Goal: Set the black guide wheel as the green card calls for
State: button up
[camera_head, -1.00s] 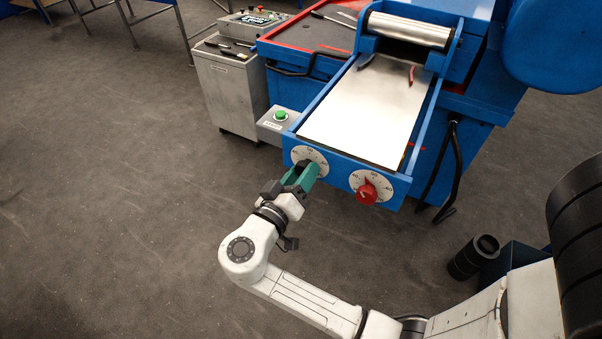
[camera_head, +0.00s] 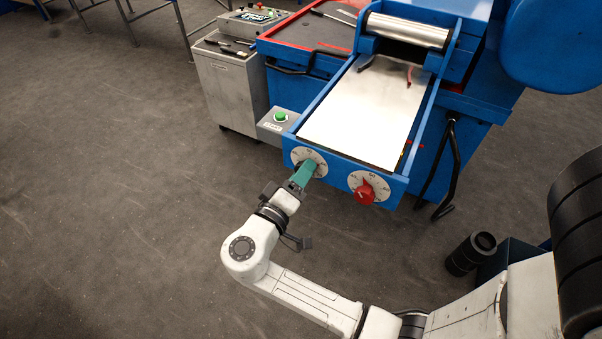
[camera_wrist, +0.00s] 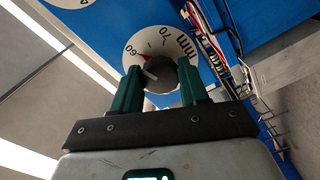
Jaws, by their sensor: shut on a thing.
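The black guide wheel (camera_wrist: 161,76) sits at the centre of a white round dial (camera_wrist: 143,42) on the blue front panel. In the wrist view the dial shows 60, 70 and "mm", with a small red mark close to 60. A pale line shows on the wheel's face. My gripper (camera_wrist: 160,88) has its two green fingers on either side of the wheel, shut on it. In the head view my gripper (camera_head: 306,172) covers the wheel and part of the left dial (camera_head: 319,155). I cannot make out a green card in either view.
A red knob (camera_head: 365,193) on a second dial sits to the right on the same panel. A grey box with a green button (camera_head: 280,117) is at the left. A bright metal plate (camera_head: 365,115) lies above. Cables (camera_wrist: 222,45) run beside the dial. Floor at left is clear.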

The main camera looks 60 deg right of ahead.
jog(key=o, duration=1)
jog(key=shift+o, duration=0.2)
jog(key=a+b, duration=0.3)
jog(key=a, duration=0.8)
jog(key=shift+s, duration=0.15)
